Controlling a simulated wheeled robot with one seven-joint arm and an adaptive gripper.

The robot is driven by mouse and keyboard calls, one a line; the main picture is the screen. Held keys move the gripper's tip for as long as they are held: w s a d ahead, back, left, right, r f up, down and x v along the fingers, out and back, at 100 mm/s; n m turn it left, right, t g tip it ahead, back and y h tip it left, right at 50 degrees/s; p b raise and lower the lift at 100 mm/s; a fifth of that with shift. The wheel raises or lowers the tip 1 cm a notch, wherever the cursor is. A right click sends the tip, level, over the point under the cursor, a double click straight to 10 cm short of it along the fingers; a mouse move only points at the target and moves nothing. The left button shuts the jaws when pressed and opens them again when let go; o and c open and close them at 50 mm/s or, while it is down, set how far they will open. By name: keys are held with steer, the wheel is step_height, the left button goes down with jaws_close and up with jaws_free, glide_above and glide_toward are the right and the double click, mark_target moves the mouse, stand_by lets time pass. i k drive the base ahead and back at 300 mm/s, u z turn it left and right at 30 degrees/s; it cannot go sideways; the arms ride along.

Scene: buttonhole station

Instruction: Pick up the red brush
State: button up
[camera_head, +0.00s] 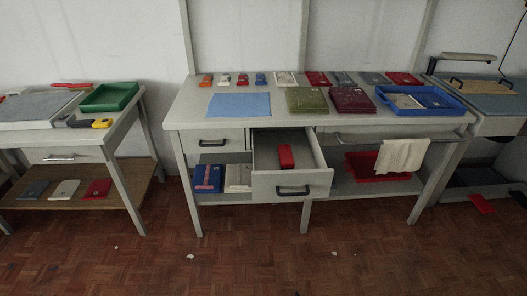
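I cannot tell for certain which red thing is the brush. A small red block-like object (286,156) lies inside the pulled-out drawer (262,160) of the middle table. A long red object (72,86) lies at the back of the left table, next to a green tray. A small red and white item (242,79) stands in the row at the back of the middle table. Another red piece (481,203) is low at the right, on or near the floor. No bristles can be made out on any of them. My gripper is not in view.
The middle table (267,115) bears a blue mat, folded cloths and a blue tray (421,109). Its open drawer juts forward. A white cloth (402,154) hangs from its front rail above a red tray (372,170). The parquet floor (250,250) in front is mostly clear, with small scraps.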

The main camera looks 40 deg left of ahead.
mark_target(285, 157)
steer(key=k, duration=0.35)
steer(key=u, duration=1.55)
steer(key=i, duration=0.35)
